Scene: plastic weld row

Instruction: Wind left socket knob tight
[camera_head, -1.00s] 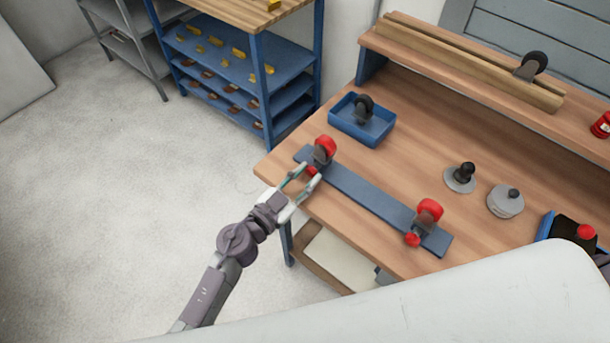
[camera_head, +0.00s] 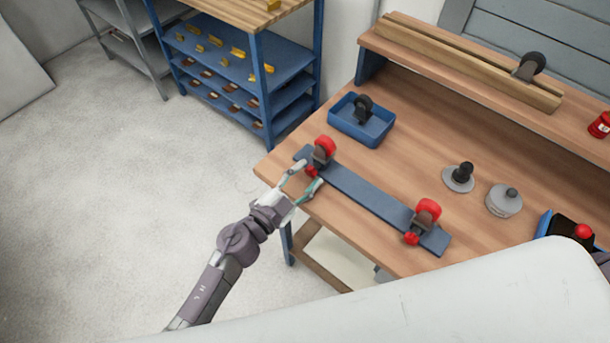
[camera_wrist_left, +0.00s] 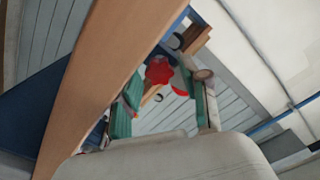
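A blue bar (camera_head: 365,196) lies on the wooden bench, with a red-wheeled caster in a dark socket at each end. The left socket's red knob (camera_head: 311,171) is on its near side, under the left caster's red wheel (camera_head: 325,146). My left gripper (camera_head: 305,176) is at this knob with its fingers apart. In the left wrist view the star-shaped red knob (camera_wrist_left: 159,70) shows between and beyond the open teal-padded fingers (camera_wrist_left: 163,112); contact cannot be told. The right socket's red knob (camera_head: 411,238) is at the bar's other end. My right gripper is not in view.
A blue tray (camera_head: 346,132) with a black caster stands behind the bar. The bench's left edge is close to my left gripper.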

